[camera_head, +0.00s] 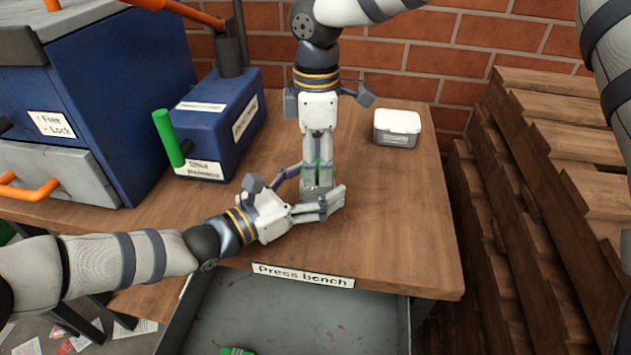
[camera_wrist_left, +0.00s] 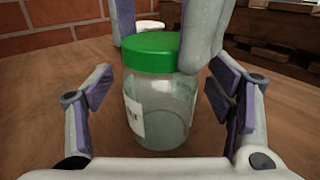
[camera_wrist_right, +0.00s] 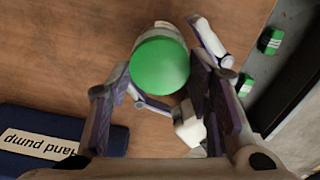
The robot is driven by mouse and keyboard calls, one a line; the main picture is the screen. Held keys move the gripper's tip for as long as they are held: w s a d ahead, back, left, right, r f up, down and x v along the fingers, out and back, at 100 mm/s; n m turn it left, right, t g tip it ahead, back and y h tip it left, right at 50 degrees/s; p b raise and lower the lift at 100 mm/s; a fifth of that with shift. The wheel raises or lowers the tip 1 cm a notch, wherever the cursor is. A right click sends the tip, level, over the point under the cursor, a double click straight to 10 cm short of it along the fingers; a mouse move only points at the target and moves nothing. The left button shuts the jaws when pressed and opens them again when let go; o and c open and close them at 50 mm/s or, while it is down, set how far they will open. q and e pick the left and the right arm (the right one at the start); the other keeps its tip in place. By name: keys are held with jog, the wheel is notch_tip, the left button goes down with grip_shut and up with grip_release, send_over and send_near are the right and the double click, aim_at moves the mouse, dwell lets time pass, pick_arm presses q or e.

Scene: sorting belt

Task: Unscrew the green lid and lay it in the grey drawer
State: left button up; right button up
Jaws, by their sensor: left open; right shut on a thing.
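The clear glass jar (camera_wrist_left: 160,110) stands upright on the bench, with a pale label on its side. The green lid (camera_wrist_left: 152,52) sits on top of it and also shows in the right wrist view (camera_wrist_right: 160,66). My right gripper (camera_head: 318,168) comes down from above, shut on the lid, one finger on each side. My left gripper (camera_head: 322,205) is low beside the jar, its fingers open on either side of the glass. In the head view the fingers hide most of jar and lid. The grey drawer (camera_head: 290,315) under the bench front is open.
Several green-and-white items (camera_wrist_right: 270,40) lie in the drawer. A blue hand pump (camera_head: 215,125) with a green handle (camera_head: 167,138) stands left on the bench (camera_head: 400,220). A white-lidded box (camera_head: 397,128) is behind right. Wooden pallets (camera_head: 560,170) stand right.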

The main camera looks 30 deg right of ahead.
pick_arm(q)
jog(key=shift+d, duration=0.25)
grip_shut()
pick_arm(e)
jog(key=shift+o, duration=0.9)
jog(key=c, duration=0.5)
jog(key=shift+c, duration=0.2)
